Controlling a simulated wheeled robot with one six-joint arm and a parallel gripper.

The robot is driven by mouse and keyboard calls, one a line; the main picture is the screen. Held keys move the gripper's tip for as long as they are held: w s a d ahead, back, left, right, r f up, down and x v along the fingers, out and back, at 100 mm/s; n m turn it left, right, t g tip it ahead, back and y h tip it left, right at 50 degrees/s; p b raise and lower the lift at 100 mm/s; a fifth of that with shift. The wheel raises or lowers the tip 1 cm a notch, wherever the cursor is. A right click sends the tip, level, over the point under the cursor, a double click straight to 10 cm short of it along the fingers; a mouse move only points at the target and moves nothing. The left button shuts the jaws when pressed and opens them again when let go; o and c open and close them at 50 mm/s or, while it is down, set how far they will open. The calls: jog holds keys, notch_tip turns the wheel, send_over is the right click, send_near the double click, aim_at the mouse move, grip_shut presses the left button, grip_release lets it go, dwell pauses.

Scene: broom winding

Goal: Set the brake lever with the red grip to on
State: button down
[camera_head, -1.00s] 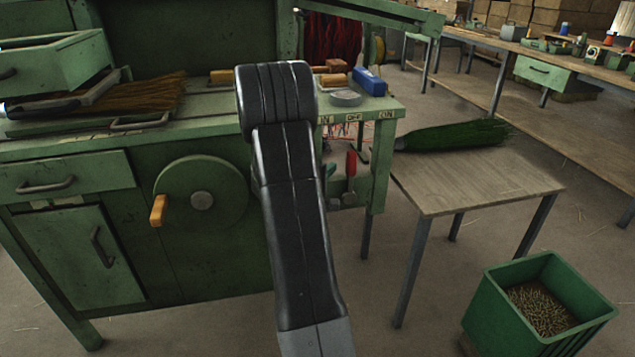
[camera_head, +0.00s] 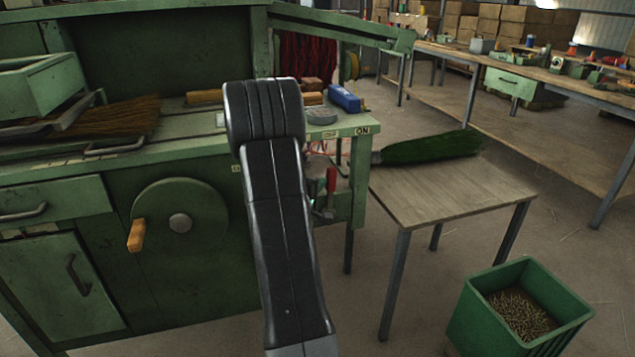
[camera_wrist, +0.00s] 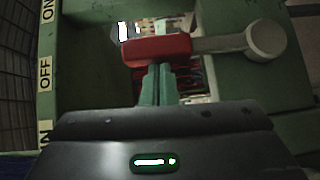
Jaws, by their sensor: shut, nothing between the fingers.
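The brake lever's red grip (camera_head: 331,180) stands upright below the OFF label (camera_head: 330,134) on the green bench, left of the ON label (camera_head: 362,130). In the wrist view the red grip (camera_wrist: 157,50) lies across the picture, its grey rod running right to a round pivot (camera_wrist: 265,40). The OFF label (camera_wrist: 45,74) is at the left there, with an ON label above it. My gripper (camera_wrist: 158,72) is shut and empty, its fingertips right at the grip's near side; I cannot tell whether they touch.
A wooden side table (camera_head: 450,190) holding a green broom (camera_head: 430,148) stands right of the bench. A green bin (camera_head: 520,305) is on the floor at the front right. A handwheel (camera_head: 180,222) with a wooden handle is on the bench front.

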aim_at(332, 178)
jog(key=d+p, duration=0.1)
jog(key=p, duration=0.1)
jog(key=d+r+m+g+p, duration=0.1)
jog(key=p, duration=0.1)
jog(key=w+d+m+y+p, duration=0.1)
jog(key=p, duration=0.1)
jog(key=shift+d+r+g+p, duration=0.2)
jog(key=shift+g+p, duration=0.15)
jog(key=shift+g, duration=0.05)
jog(key=shift+w+d+f+m+g+y+p, duration=0.3)
jog(key=shift+d+p, duration=0.3)
jog(key=shift+p, duration=0.3)
jog(key=shift+w+d+f+m+g+y+p, duration=0.15)
jog(key=shift+d+m+g+y+p, duration=0.2)
jog(key=shift+d+p, duration=0.45)
jog(key=shift+w+d+f+m+g+y+p, duration=0.2)
jog(key=shift+d+m+y+p, duration=0.2)
jog(key=shift+p, duration=0.6)
